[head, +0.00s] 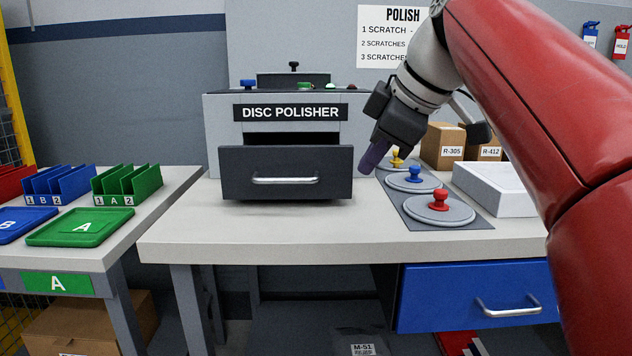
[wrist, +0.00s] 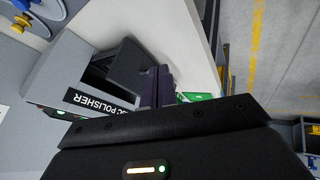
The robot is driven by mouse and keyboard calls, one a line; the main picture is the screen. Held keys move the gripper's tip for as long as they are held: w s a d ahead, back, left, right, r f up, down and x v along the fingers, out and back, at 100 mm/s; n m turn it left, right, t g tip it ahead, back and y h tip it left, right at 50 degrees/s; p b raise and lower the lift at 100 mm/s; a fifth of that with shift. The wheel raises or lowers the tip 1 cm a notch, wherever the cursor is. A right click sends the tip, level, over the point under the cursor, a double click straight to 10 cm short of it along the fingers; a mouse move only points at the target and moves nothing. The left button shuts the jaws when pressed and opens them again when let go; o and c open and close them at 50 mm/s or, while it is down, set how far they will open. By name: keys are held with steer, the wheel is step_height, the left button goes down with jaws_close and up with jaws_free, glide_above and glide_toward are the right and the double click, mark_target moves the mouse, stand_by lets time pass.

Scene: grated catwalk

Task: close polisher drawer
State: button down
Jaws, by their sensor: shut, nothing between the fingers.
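The grey disc polisher (head: 224,120) stands on the workbench, with its name on a black label. Its dark drawer (head: 285,162) is pulled out, with a dark gap above the front panel. A silver bar handle (head: 285,181) runs across that panel. My gripper (head: 370,164) is shut and empty, pointing down just right of the drawer front. In the wrist view the shut fingers (wrist: 157,88) overlap the edge of the dark drawer (wrist: 128,66). I cannot tell whether they touch it. The polisher label (wrist: 95,103) also shows there.
Round lids with yellow, blue and red knobs (head: 439,200) lie on a dark mat right of the drawer. A white tray (head: 497,205) and cardboard boxes (head: 443,146) stand beyond. The bench front is clear. A blue drawer (head: 475,296) is below. Green trays (head: 85,227) are left.

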steer(key=w+r+n, duration=0.1)
steer(key=r+n, duration=0.1)
steer(key=b, duration=0.3)
glide_toward(322, 192)
steer(key=f, duration=0.1)
steer(key=s+a+f, duration=0.1)
steer(key=s+f, duration=0.1)
steer(key=f, duration=0.1)
steer(key=shift+a, duration=0.3)
steer(key=w+p, duration=0.1)
steer(key=w, duration=0.2)
steer(key=shift+w, duration=0.65)
